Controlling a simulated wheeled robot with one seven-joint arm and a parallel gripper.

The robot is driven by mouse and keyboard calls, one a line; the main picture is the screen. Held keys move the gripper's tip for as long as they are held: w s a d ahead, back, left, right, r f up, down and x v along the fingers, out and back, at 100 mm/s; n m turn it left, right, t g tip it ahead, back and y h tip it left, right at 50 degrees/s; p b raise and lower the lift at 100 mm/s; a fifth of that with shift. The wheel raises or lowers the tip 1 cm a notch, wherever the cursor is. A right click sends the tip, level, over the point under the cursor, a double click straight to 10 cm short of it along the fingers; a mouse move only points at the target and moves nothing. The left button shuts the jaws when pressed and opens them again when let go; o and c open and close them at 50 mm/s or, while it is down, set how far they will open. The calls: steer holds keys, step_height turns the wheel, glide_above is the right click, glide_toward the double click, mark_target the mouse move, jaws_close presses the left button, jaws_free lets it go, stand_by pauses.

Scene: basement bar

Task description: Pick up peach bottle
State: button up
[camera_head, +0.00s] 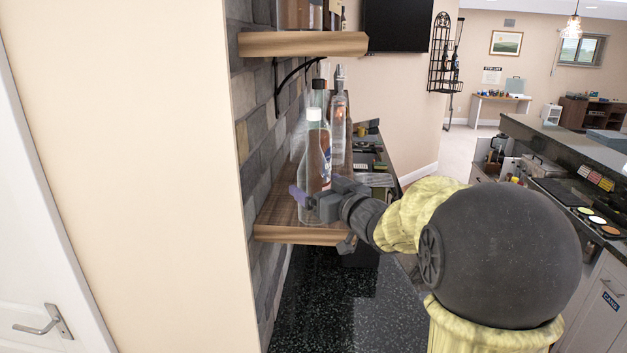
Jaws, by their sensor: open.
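Several bottles stand upright on the lower wooden shelf (272,233). The nearest is a clear bottle (317,150) with a white cap and a partly hidden blue and red label. A dark-capped bottle (319,93) and a tall clear bottle (338,125) stand behind it. No label reads as peach, so I cannot tell which one is the peach bottle. My gripper (312,200) is open at the front bottle's lower part, reaching in from the right.
An upper wooden shelf (303,44) with more bottles hangs above on a black bracket. A stone-tiled wall (257,125) is close on the left. A dark speckled counter (345,310) lies below. A bar counter (570,140) stands at the right.

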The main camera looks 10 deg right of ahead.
steer(key=x, duration=0.2)
steer(key=shift+w+p, duration=0.3)
steer(key=shift+s, duration=0.1)
steer(key=shift+r, duration=0.1)
steer(key=c, duration=1.3)
